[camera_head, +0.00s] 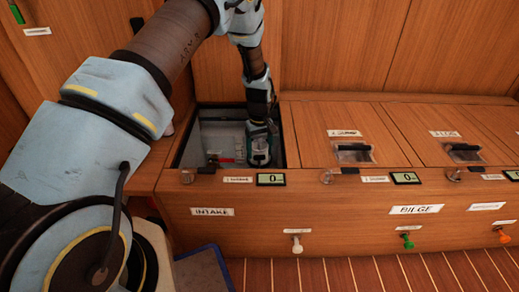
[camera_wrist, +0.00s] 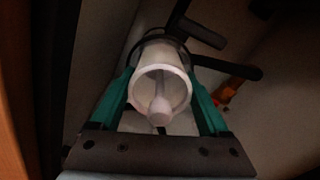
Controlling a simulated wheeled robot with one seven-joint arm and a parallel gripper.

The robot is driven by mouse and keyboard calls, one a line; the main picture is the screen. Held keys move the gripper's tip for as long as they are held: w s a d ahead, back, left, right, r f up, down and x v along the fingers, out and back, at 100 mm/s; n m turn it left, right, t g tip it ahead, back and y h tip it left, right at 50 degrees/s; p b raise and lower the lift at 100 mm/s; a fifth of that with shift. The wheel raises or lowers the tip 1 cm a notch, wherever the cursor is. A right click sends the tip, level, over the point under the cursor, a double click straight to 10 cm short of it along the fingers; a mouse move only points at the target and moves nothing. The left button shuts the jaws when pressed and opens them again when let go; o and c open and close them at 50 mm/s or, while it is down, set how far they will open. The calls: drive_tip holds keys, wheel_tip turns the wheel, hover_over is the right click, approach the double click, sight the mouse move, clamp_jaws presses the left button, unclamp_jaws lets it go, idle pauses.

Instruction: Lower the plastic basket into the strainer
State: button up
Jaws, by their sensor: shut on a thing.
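In the wrist view a whitish, translucent plastic basket (camera_wrist: 180,72) with a round open end and a pale knob-ended stem in its middle sits between the green fingers of my gripper (camera_wrist: 165,85). The gripper is shut on it. A dark ring (camera_wrist: 148,42), probably the strainer's rim, shows just beyond the basket; I cannot tell how far the basket is inside it. In the head view my gripper (camera_head: 259,150) reaches down into the open intake compartment (camera_head: 180,150); the basket and strainer are mostly hidden there by the arm and gripper.
Black handle-like parts (camera_wrist: 225,68) and a red-orange part (camera_wrist: 232,90) lie beside the basket. The compartment's wooden wall (camera_wrist: 14,130) is close on the left of the wrist view. Closed hatches with latches (camera_head: 352,152) are to the right. A blue-edged mat (camera_head: 203,270) lies on the floor.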

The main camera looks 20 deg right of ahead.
drive_tip(key=shift+f, duration=0.4)
drive_tip(key=shift+r+p, duration=0.45)
drive_tip(key=shift+p, duration=0.35)
idle(1.3)
drive_tip(key=shift+f, duration=0.5)
idle(0.4)
drive_tip(key=shift+r, duration=0.25)
drive_tip(key=shift+r+p, duration=0.25)
drive_tip(key=shift+p, duration=0.05)
drive_tip(key=shift+p, duration=0.35)
idle(1.0)
idle(0.4)
drive_tip(key=o, duration=1.4)
